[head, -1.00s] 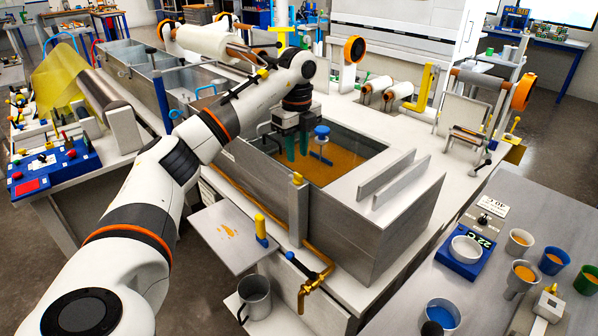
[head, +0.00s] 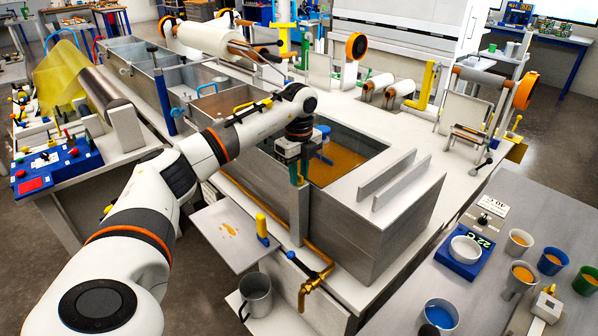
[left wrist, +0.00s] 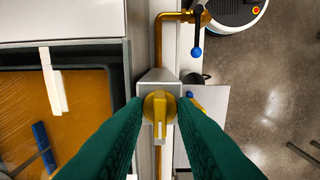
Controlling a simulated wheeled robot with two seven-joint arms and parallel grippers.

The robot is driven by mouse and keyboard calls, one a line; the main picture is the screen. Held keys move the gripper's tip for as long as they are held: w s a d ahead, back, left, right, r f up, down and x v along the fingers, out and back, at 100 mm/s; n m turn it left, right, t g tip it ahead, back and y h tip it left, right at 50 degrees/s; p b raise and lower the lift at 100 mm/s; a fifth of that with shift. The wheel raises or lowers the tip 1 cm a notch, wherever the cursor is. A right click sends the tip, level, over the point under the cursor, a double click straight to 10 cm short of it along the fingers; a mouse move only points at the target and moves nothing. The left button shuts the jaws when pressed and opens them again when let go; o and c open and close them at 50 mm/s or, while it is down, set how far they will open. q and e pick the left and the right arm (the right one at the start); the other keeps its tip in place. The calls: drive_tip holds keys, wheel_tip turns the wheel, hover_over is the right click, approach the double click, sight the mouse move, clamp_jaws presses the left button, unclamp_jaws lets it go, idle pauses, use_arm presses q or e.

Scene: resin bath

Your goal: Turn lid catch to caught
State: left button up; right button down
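The lid catch is a yellow knob (left wrist: 158,107) on a small grey block, at the top of a grey post (head: 298,212) on the near side of the resin bath (head: 345,215). In the left wrist view its yellow lever points down the picture. My left gripper (head: 299,176) is at the top of this post and hides most of the catch in the head view. In the left wrist view its green fingers (left wrist: 159,102) are apart, one on each side of the knob. I cannot tell whether either finger touches it. My right gripper is not in view.
Orange resin (head: 340,165) shows in the open bath, with a blue-handled tool (head: 322,142) in it. A brass pipe and tap (head: 312,285) run down the near side. A small shelf (head: 222,238) and a grey mug (head: 256,294) are nearby. Cups stand at right.

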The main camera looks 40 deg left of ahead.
use_arm(q)
drive_tip(key=m+p, duration=0.1)
drive_tip(key=m, duration=0.2)
drive_tip(key=shift+r+m, duration=0.1)
drive_tip(key=shift+m, duration=0.3)
drive_tip(key=m+p, duration=0.1)
drive_tip(key=m, duration=0.8)
drive_tip(key=shift+m+p, duration=0.35)
drive_tip(key=shift+m, duration=1.85)
drive_tip(key=o, duration=0.6)
